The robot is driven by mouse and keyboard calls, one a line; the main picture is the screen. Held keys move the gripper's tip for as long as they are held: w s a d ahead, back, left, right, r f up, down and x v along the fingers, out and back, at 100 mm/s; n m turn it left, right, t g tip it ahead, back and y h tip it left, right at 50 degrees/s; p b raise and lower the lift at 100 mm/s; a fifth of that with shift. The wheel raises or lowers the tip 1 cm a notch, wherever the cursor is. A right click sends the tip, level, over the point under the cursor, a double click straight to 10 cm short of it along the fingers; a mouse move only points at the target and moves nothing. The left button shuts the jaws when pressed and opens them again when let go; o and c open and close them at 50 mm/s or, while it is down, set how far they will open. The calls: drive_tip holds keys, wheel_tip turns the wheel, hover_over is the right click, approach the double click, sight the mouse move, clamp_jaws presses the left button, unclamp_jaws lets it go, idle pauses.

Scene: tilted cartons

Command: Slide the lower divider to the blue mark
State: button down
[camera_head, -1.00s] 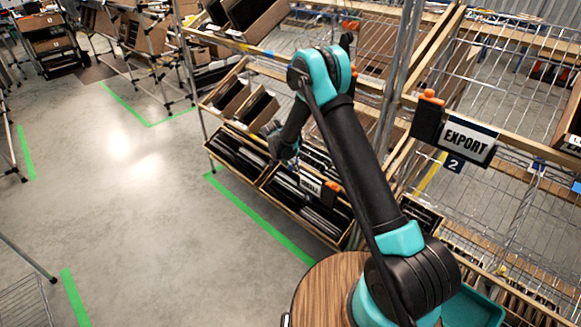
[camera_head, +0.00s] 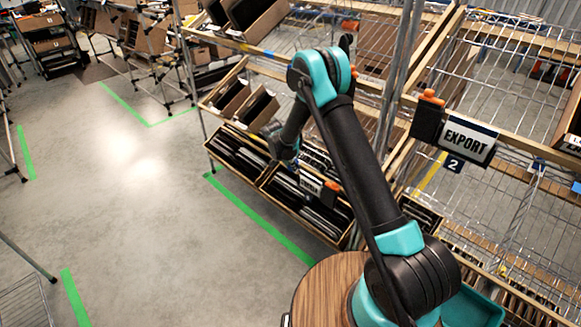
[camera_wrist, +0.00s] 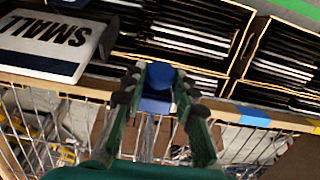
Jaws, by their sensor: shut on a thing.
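In the wrist view a dark blue block (camera_wrist: 157,82), which looks like the grip of the lower divider, stands at the front wooden rail. The fingers of my gripper (camera_wrist: 160,100) are shut on it, one on each side; the contact is partly hidden. The blue mark (camera_wrist: 254,117) is a strip of tape on the rail, to the right of the gripper and apart from it. In the head view my gripper (camera_head: 283,150) is at the lower shelf, small and partly hidden by my arm.
A white SMALL sign (camera_wrist: 45,42) hangs on the rail left of my gripper. Cartons of dark files (camera_wrist: 195,30) stand behind the rail. Yellow tape (camera_wrist: 284,122) lies right of the blue mark. An EXPORT sign (camera_head: 466,138) hangs higher up. The floor (camera_head: 130,215) left of the rack is clear.

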drive_tip(key=w+a, duration=0.9)
drive_tip(key=a, duration=0.2)
drive_tip(key=shift+a, duration=0.4)
drive_tip(key=shift+w, duration=0.1)
drive_tip(key=c, duration=1.2)
unclamp_jaws()
drive_tip(key=v, duration=1.2)
